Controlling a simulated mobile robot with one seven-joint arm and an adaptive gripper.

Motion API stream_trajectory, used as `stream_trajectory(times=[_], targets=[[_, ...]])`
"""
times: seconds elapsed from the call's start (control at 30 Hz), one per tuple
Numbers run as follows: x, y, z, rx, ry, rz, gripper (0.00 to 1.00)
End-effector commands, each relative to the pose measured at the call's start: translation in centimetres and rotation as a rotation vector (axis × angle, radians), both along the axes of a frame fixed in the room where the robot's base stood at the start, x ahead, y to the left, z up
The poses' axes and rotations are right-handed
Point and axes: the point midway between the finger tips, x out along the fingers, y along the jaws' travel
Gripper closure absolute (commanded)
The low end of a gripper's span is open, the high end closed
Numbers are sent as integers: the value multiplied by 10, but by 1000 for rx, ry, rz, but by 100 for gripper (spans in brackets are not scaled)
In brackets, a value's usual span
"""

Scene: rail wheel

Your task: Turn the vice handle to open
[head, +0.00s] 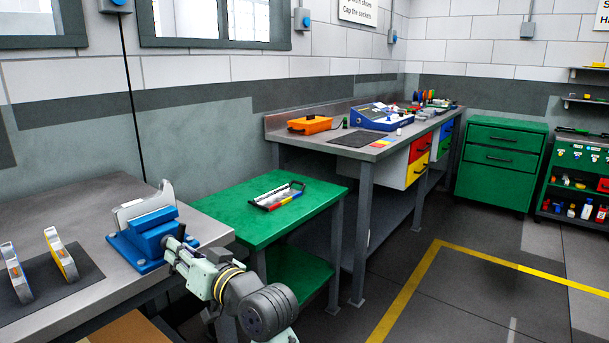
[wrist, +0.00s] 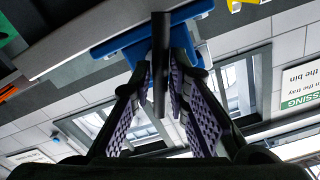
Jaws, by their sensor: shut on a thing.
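The blue vice (head: 145,240) stands on the grey bench at the left in the head view, with a pale metal piece (head: 140,205) upright at its jaws. My gripper (head: 178,247) is at the vice's right, front side, and my arm hides most of the handle there. In the wrist view, the dark vice handle (wrist: 160,70) runs between my two purple-padded fingers. My gripper (wrist: 161,85) is shut on this handle. Part of the blue vice (wrist: 135,45) shows behind it.
Two wheel-like pieces (head: 62,254) stand on a dark mat (head: 85,275) left of the vice. A green table (head: 225,208) with a small tray (head: 276,195) is to the right. A longer workbench (head: 330,145) lies beyond. The floor at the right is clear.

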Motion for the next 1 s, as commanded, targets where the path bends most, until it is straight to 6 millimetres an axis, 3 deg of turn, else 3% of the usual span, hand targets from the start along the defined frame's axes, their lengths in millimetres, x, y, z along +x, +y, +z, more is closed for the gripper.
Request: stream_trajectory(times=[0.63, 1.0], targets=[[-1, 0, -2, -220, -283, 2, 100], [-1, 1, 0, -245, -311, 3, 100]])
